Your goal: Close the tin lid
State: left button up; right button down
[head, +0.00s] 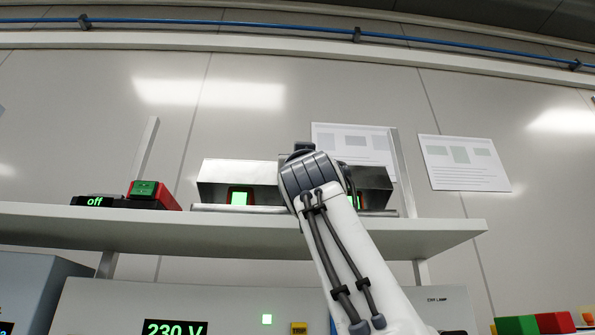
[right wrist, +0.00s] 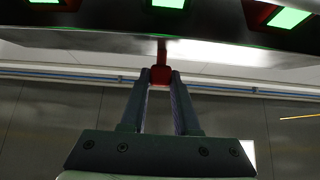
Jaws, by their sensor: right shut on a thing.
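The tin (head: 230,172) is a long metal box on the shelf in the head view. Green-lit squares show in its shaded front, left and right of my right arm. In the right wrist view, a metal panel (right wrist: 95,43) of it spans the top of the picture. A red tab (right wrist: 160,74) hangs from the panel's edge. My right gripper (right wrist: 160,82) is shut on this tab, its two fingers either side of it. In the head view my right arm's wrist hides the tin's middle and the fingertips. I cannot tell the lid's exact angle. My left gripper is not in view.
The shelf (head: 150,228) carries a black unit reading "off" (head: 95,202) and a red box with a green top (head: 150,195) at left. Below are a panel reading 230 V (head: 175,328) and coloured blocks (head: 545,323).

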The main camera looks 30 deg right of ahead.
jog(key=f+b, duration=0.1)
jog(key=f, duration=0.1)
jog(key=f+b, duration=0.2)
jog(key=s+f+b, duration=0.1)
jog(key=shift+a+f+b, duration=0.3)
jog(key=shift+a+f, duration=0.05)
jog(key=shift+f, duration=0.05)
jog(key=c, duration=0.6)
grip_release()
jog(key=shift+c, duration=0.2)
jog(key=shift+s, duration=0.2)
jog(key=b+v, duration=0.8)
jog(key=v, duration=0.2)
jog(key=shift+s, duration=0.2)
jog(key=shift+a, duration=0.1)
